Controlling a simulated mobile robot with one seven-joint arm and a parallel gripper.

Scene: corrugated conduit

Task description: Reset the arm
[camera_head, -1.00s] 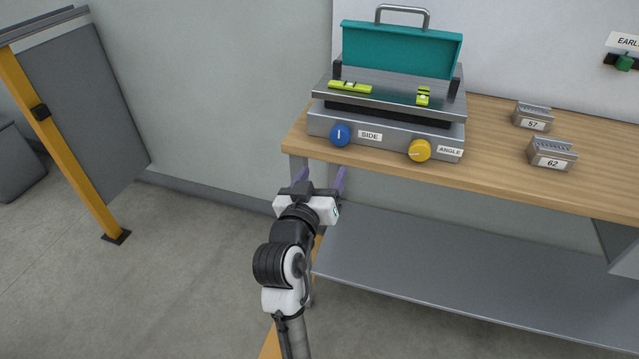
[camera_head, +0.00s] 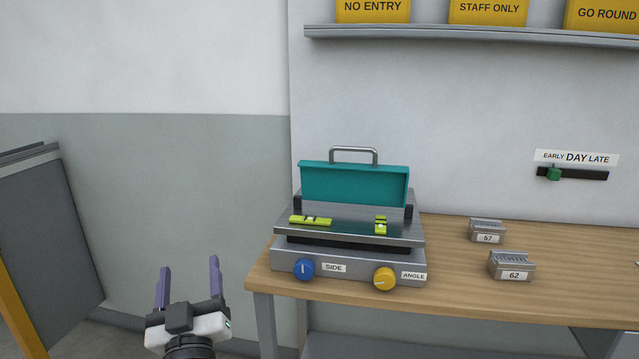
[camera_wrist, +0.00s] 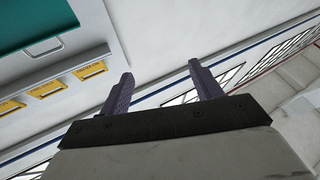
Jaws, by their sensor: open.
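My gripper (camera_head: 189,285) is at the lower left in the head view, in front of the wall and left of the bench. Its two purple fingers point up and stand apart, with nothing between them. In the wrist view the same gripper (camera_wrist: 160,92) is open and empty against the wall and windows. Most of my arm is below the frame in the head view.
A grey levelling device (camera_head: 350,262) with blue and yellow knobs and a teal upright lid (camera_head: 355,185) stands on the wooden bench (camera_head: 450,288). Labelled blocks (camera_head: 487,231) (camera_head: 512,266) sit to its right. A shelf (camera_head: 470,36) with yellow signs is above. A grey panel (camera_head: 50,235) stands left.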

